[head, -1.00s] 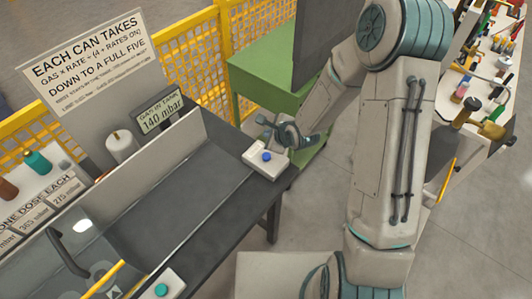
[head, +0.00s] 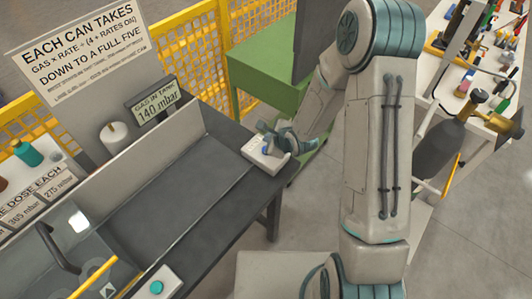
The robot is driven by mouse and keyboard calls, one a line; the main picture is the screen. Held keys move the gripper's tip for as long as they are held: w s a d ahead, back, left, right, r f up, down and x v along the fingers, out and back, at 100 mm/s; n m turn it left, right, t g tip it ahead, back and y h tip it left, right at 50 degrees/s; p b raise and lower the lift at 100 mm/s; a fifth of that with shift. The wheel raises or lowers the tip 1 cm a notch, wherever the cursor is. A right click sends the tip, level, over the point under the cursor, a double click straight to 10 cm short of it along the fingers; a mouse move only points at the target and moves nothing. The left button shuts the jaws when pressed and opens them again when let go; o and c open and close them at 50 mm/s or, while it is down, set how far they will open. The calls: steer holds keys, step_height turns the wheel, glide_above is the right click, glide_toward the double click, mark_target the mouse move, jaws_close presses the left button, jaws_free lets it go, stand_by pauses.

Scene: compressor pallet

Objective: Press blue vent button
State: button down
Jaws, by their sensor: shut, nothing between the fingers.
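The blue vent button (head: 266,150) sits on a small pale box (head: 257,155) at the right end of the dark bench. My gripper (head: 268,138) is shut and empty, with its tip right at the button and partly hiding it. I cannot tell whether the tip touches the button or how far the button is pressed. A display (head: 155,107) behind the bench reads "GAS IN TANK 140 mbar".
A teal button (head: 156,287) on another pale box is at the bench's near end. A sign (head: 82,50) stands behind, with dose labels (head: 38,195) at left. A green cabinet (head: 262,72) and yellow fence stand beyond. A cluttered table is at right.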

steer(key=shift+f+b, duration=0.65)
steer(key=shift+f, duration=0.7)
stand_by(0.9)
steer(key=shift+f+b, duration=0.4)
steer(key=shift+f+b, duration=0.55)
steer(key=shift+f, duration=0.1)
stand_by(0.6)
steer(key=shift+r, duration=0.1)
steer(key=shift+r+p, duration=0.85)
steer(key=shift+r, duration=0.15)
steer(key=shift+r+p, duration=1.85)
steer(key=shift+r, duration=0.65)
